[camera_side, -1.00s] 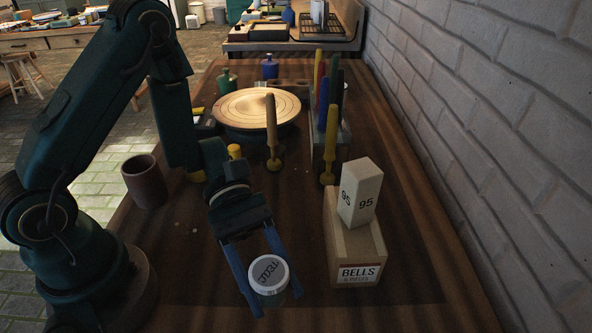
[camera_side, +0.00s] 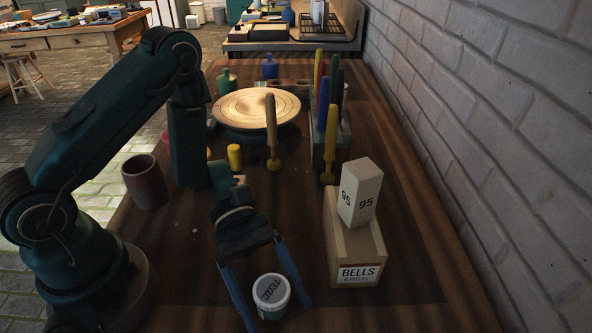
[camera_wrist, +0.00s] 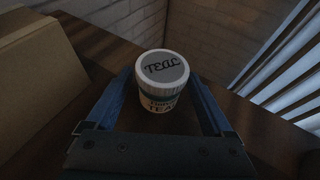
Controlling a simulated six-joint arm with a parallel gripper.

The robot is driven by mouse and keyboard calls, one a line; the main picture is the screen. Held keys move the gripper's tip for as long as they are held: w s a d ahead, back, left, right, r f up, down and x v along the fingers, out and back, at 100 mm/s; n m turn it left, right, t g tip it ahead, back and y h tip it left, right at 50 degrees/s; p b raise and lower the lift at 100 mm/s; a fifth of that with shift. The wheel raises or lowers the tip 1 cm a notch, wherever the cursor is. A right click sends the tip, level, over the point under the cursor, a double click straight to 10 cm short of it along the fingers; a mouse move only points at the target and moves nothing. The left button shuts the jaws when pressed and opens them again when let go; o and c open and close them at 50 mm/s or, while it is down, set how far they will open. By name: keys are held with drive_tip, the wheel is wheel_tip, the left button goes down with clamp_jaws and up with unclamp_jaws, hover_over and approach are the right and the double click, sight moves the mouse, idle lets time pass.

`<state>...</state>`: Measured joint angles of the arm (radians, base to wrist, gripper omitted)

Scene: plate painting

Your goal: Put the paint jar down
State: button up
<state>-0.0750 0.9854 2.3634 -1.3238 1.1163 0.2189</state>
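The paint jar (camera_side: 271,295) has a white-rimmed lid with a grey top lettered "TEAL". It appears to stand upright on the wooden table near its front. My gripper (camera_side: 279,315) has its two blue fingers spread on either side of the jar. In the wrist view the jar (camera_wrist: 163,82) sits between the fingertips (camera_wrist: 160,76), with a gap visible on both sides. The gripper is open and not holding the jar.
A wooden box labelled "BELLS" (camera_side: 345,250) with a pale block marked "95" (camera_side: 360,192) on it stands right of the gripper. Upright brushes (camera_side: 272,135), a brown cup (camera_side: 145,182) and a round turntable (camera_side: 256,106) stand farther back.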

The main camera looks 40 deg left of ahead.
drive_tip(key=shift+r, duration=0.1)
drive_tip(key=v, duration=1.1)
drive_tip(key=shift+w+a+r, duration=0.1)
drive_tip(key=shift+a, duration=0.25)
drive_tip(key=shift+a+r+m+y, duration=0.1)
drive_tip(key=shift+r+m+y, duration=0.4)
drive_tip(key=shift+m+y, duration=0.1)
drive_tip(key=s+a+r+m+t+y, duration=0.1)
drive_tip(key=s+r+m+t+y, duration=0.1)
drive_tip(key=r+m+t+y, duration=0.2)
drive_tip(key=s+a+r+m+t+y, duration=0.2)
drive_tip(key=r+m+t+y, duration=0.3)
drive_tip(key=m, duration=0.4)
drive_tip(key=r+y, duration=0.1)
drive_tip(key=y, duration=0.1)
drive_tip(key=shift+a+r+m+y, duration=0.15)
drive_tip(key=shift+a+m+y, duration=0.2)
drive_tip(key=shift+m+y, duration=0.05)
